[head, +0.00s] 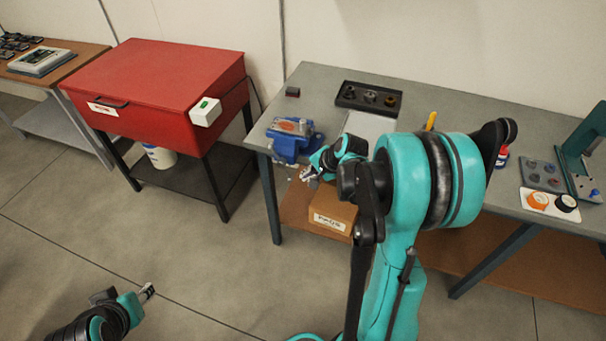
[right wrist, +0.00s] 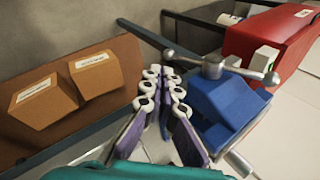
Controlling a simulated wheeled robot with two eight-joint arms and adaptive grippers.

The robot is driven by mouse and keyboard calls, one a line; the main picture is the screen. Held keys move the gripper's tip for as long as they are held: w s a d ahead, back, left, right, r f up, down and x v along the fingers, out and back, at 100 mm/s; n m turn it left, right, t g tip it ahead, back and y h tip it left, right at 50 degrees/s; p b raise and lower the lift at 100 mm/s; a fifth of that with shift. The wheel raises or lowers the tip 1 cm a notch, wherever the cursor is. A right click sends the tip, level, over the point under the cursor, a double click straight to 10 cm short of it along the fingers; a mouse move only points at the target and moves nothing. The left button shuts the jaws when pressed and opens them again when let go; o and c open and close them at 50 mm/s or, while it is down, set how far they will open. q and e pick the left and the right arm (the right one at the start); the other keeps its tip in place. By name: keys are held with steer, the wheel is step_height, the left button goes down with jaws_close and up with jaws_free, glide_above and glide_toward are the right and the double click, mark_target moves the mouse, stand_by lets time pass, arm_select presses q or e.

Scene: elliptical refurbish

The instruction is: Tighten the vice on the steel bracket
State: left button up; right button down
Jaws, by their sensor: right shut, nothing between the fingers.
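The blue vice (head: 287,146) stands at the left front corner of the grey workbench; it also shows in the right wrist view (right wrist: 222,105). Its silver handle bar (right wrist: 240,72) has rounded ends and a central hub. A greyish piece with some orange (head: 291,125) is at the top of the vice; I cannot tell surely whether it is the steel bracket. My right gripper (head: 309,174) is shut and empty, just in front of the bench edge near the vice. In the right wrist view its fingertips (right wrist: 162,76) are beside the handle, not gripping it. My left gripper (head: 147,291) is low over the floor, away from the bench.
A red cabinet (head: 155,87) stands left of the bench. A black tray (head: 368,98) with round parts lies at the bench's back. Cardboard boxes (head: 332,212) sit on the lower shelf. Orange and black rolls (head: 538,201) lie at right. The floor in front is clear.

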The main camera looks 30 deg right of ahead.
steer(key=s+d+r+t, duration=0.1)
steer(key=s+r+t, duration=0.3)
steer(key=r, duration=0.3)
steer(key=n+t+b, duration=0.1)
steer(key=t+b, duration=0.2)
glide_above(282, 163)
steer(key=s+d, duration=0.3)
steer(key=d, duration=0.1)
steer(key=shift+d+f+y, duration=0.1)
steer(key=shift+f+y, duration=0.15)
steer(key=shift+y, duration=0.05)
arm_select(q)
steer(key=shift+w+a+f+b, duration=0.15)
steer(key=shift+f+b, duration=0.1)
steer(key=shift+f, duration=0.45)
steer(key=shift+w+d+f+b, duration=0.1)
steer(key=shift+f+b, duration=0.2)
steer(key=shift+f, duration=0.4)
steer(key=shift+w+a+f+b, duration=0.15)
steer(key=shift+f+b, duration=0.1)
steer(key=shift+f, duration=0.45)
arm_select(e)
steer(key=shift+w+a+f, duration=0.4)
steer(key=shift+w+a, duration=0.2)
steer(key=shift+a, duration=0.25)
steer(key=shift+w+a+f, duration=0.35)
steer(key=shift+w+a, duration=0.25)
steer(key=shift+a, duration=0.2)
